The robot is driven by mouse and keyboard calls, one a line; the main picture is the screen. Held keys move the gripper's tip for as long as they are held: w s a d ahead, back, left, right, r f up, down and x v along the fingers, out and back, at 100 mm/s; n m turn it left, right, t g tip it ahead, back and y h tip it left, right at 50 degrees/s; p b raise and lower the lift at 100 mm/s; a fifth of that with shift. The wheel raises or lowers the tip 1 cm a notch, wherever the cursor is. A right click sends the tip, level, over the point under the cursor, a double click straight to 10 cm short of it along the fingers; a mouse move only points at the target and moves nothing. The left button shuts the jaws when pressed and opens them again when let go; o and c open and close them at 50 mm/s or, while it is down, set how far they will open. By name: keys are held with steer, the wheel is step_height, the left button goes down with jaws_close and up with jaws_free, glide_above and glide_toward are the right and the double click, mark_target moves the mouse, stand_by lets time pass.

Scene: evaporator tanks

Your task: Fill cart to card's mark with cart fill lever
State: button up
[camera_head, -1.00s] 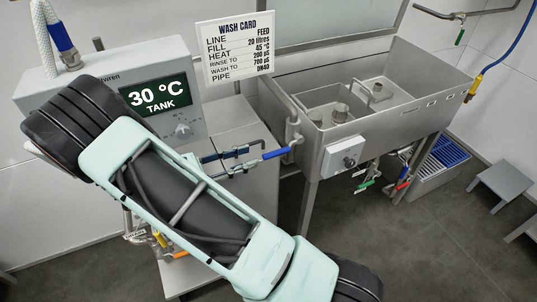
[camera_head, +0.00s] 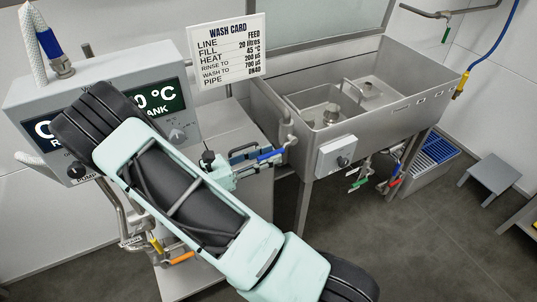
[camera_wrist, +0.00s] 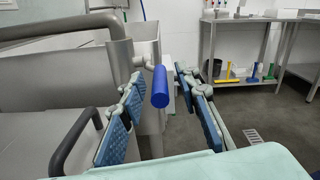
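A lever with a blue handle (camera_head: 270,154) sticks out between the cart and the sink's left end. In the wrist view the blue handle (camera_wrist: 160,87) points toward me, between my fingers. My gripper (camera_wrist: 164,92) is open, its blue-padded fingers on either side of the handle with gaps visible. In the head view my gripper (camera_head: 240,161) is beside the handle's left end. The wash card (camera_head: 229,50) reads FILL 20 litres and HEAT 45 °C. The cart's control box (camera_head: 180,72) has a display partly hidden by my arm; "0 °C" shows.
A steel sink (camera_head: 385,105) with a knob box (camera_head: 337,156) stands to the right. Green (camera_head: 359,184) and red (camera_head: 395,182) handles hang below it. Yellow (camera_head: 156,244) and orange (camera_head: 182,257) handles sit low on the cart. A grey stool (camera_head: 490,175) stands at far right.

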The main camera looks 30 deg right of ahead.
steer(key=shift+d, duration=0.25)
jaws_close()
stand_by(0.3)
